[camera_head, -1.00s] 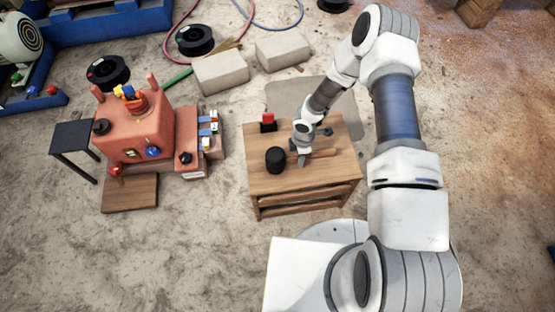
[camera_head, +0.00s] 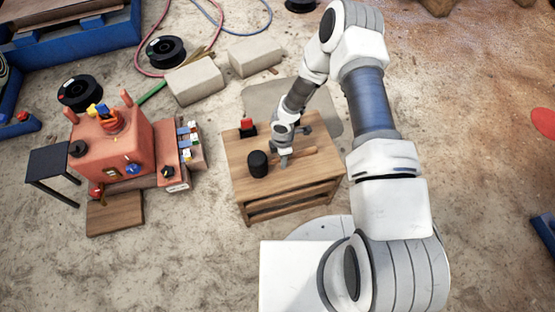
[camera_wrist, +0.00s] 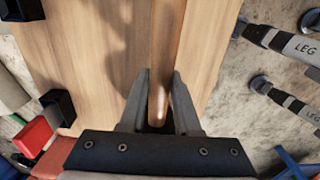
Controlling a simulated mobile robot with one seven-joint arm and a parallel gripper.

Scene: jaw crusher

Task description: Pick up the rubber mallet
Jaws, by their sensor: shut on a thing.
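The rubber mallet has a black cylindrical head (camera_head: 258,163) and a brown wooden handle (camera_head: 305,156). It is at the top of a small wooden table (camera_head: 285,188). My gripper (camera_head: 284,163) is just right of the black head, pointing down. In the wrist view my gripper (camera_wrist: 161,90) has its two grey fingers on either side of the wooden handle (camera_wrist: 165,40), shut on it. The black head is not seen in the wrist view. I cannot tell whether the mallet is clear of the tabletop.
A red and black object (camera_head: 247,127) stands at the table's back left corner. A reddish machine (camera_head: 112,145) with knobs stands on the left. Pale blocks (camera_head: 195,80) and a black spool (camera_head: 165,51) lie behind. Bare floor (camera_head: 160,265) is open at front left.

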